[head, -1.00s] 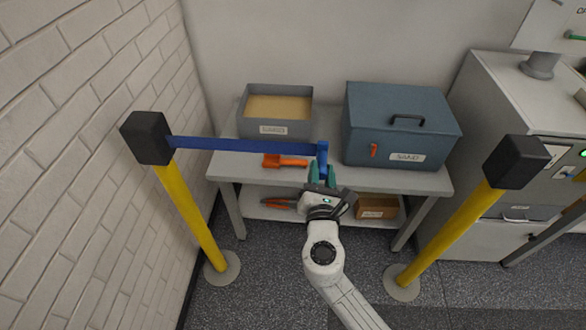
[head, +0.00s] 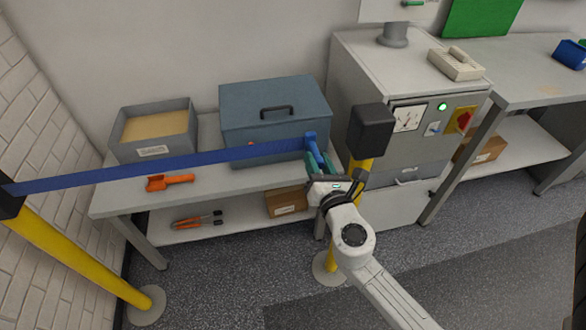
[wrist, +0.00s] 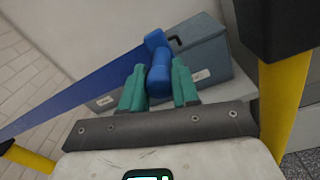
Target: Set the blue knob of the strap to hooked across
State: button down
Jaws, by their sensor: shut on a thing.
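The blue strap (head: 160,170) runs taut from the black head of the left post (head: 12,200) to its blue knob (head: 312,147). My gripper (head: 321,163) is shut on the knob, close to the left side of the right post's black head (head: 371,128). In the wrist view the knob (wrist: 159,78) stands between my green fingers (wrist: 159,88), and the black head (wrist: 285,25) is at the upper right, apart from the knob. My gripper partly hides the right post's yellow pole (head: 345,205). No catch on the head can be made out.
Behind the strap a bench (head: 210,190) bears a sand tray (head: 155,130), a blue-grey box (head: 275,115) and an orange tool (head: 168,182). A grey cabinet (head: 400,175) stands behind the right post. The floor at the lower right is clear.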

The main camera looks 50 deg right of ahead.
jog(key=shift+s+d+b, duration=0.3)
jog(key=shift+s+d, duration=1.25)
jog(key=shift+d, duration=0.2)
jog(key=c, duration=0.8)
grip_release()
